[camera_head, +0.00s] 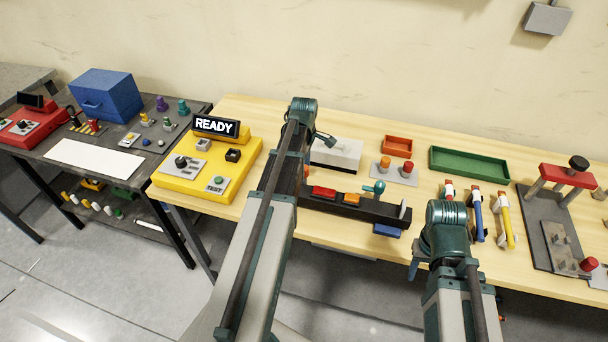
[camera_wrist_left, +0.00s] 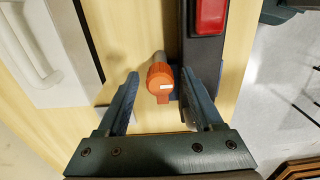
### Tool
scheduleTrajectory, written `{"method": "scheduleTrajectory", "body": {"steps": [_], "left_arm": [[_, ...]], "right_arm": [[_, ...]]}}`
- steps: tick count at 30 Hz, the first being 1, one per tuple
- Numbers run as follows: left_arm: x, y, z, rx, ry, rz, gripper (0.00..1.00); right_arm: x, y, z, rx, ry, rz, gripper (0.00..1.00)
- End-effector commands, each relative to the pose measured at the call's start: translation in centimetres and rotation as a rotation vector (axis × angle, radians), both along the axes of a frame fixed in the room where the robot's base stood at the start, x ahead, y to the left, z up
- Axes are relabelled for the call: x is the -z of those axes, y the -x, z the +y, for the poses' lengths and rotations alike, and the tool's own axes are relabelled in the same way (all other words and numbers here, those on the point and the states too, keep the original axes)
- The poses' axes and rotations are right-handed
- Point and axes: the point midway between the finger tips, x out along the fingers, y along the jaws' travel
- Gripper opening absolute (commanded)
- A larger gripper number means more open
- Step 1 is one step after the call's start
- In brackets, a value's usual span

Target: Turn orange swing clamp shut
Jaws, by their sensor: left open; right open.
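The orange swing clamp (camera_wrist_left: 160,76) shows in the left wrist view as a short orange round end with a white label and a small tab below. It stands beside the black rail. My left gripper (camera_wrist_left: 159,82) is open, with one finger on each side of the clamp's orange end and visible gaps between. In the head view my left arm hides most of the clamp; a small orange-red bit (camera_head: 306,171) shows at the arm's edge. My right gripper (camera_head: 417,264) is open at the table's front edge, partly hidden by its own wrist, away from the clamp.
A yellow panel (camera_head: 206,176) with a READY display lies left. Blue and yellow handled tools, a green tray (camera_head: 468,166) and a red-topped fixture (camera_head: 567,176) stand right.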

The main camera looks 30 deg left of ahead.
Motion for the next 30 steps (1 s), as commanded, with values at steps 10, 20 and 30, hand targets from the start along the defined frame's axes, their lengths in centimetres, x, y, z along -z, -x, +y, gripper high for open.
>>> {"method": "scheduleTrajectory", "body": {"steps": [10,20,30], "left_arm": [[0.11,0.00,0.00,0.000,0.000,0.000,0.57],[0.12,0.00,0.00,0.000,0.000,0.000,0.00],[0.12,0.00,0.00,0.031,0.000,0.000,0.00]], "right_arm": [[0.11,0.00,0.00,0.000,0.000,0.000,0.47],[0.12,0.00,0.00,0.000,0.000,0.000,0.47],[0.12,0.00,0.00,0.000,0.000,0.000,0.47]]}}
